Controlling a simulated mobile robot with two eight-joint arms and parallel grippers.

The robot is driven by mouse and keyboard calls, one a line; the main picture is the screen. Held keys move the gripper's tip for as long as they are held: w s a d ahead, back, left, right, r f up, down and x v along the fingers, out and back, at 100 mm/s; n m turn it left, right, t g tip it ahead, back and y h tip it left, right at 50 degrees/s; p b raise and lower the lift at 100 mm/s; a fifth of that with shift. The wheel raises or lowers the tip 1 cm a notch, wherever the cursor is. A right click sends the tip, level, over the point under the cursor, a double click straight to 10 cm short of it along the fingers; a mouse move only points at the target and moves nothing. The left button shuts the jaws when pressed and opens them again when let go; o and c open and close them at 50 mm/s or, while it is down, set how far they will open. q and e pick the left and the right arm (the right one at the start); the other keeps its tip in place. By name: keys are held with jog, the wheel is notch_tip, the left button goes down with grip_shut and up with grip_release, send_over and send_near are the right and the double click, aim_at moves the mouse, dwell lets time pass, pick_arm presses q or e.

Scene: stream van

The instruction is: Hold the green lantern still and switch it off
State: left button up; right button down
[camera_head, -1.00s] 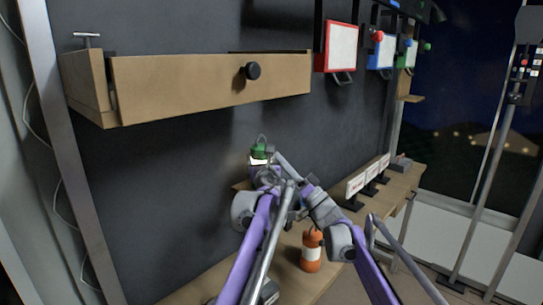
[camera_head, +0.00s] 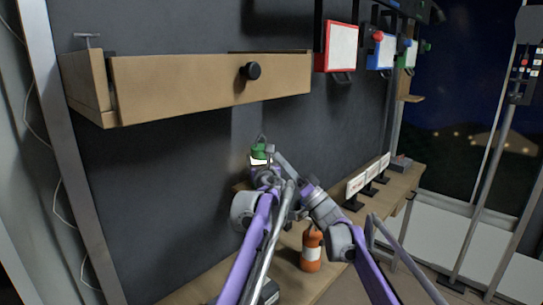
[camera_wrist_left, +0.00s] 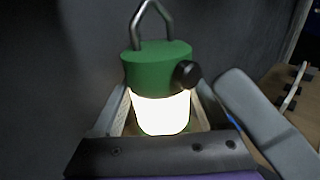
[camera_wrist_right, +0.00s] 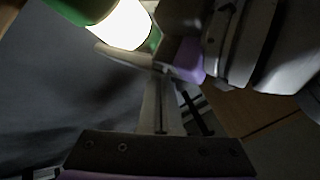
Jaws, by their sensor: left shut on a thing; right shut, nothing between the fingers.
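The green lantern (camera_head: 259,150) is upright, with a wire handle on top. It also shows in the left wrist view (camera_wrist_left: 158,66), where its white band glows brightly. A dark round knob (camera_wrist_left: 187,74) sticks out from the right of its green cap. My left gripper (camera_wrist_left: 160,118) is shut on the lantern's body, one finger on each side. My right gripper (camera_head: 275,153) is shut and empty, close to the right of the lantern. In the right wrist view the glowing lantern (camera_wrist_right: 122,24) is at top left, beyond the shut fingers; the knob cannot be made out there.
An orange lantern (camera_head: 312,252) stands on the wooden bench (camera_head: 345,232). White cards on black stands (camera_head: 356,184) line the bench farther right. An open wooden drawer (camera_head: 210,88) juts out above left. Red, blue and green framed panels (camera_head: 341,48) hang above right.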

dwell(0.4)
jog(key=shift+w+a, duration=0.3)
pick_arm(q)
jog(key=shift+s+d, duration=0.1)
jog(key=shift+d, duration=0.2)
pick_arm(e)
jog(key=shift+w+a, duration=0.45)
jog(key=shift+a, duration=0.3)
dwell(0.9)
jog(key=shift+f, duration=0.1)
pick_arm(q)
jog(key=shift+a, duration=0.15)
pick_arm(e)
jog(key=shift+s+d, duration=0.6)
jog(key=shift+s, duration=0.35)
jog(key=shift+s, duration=0.1)
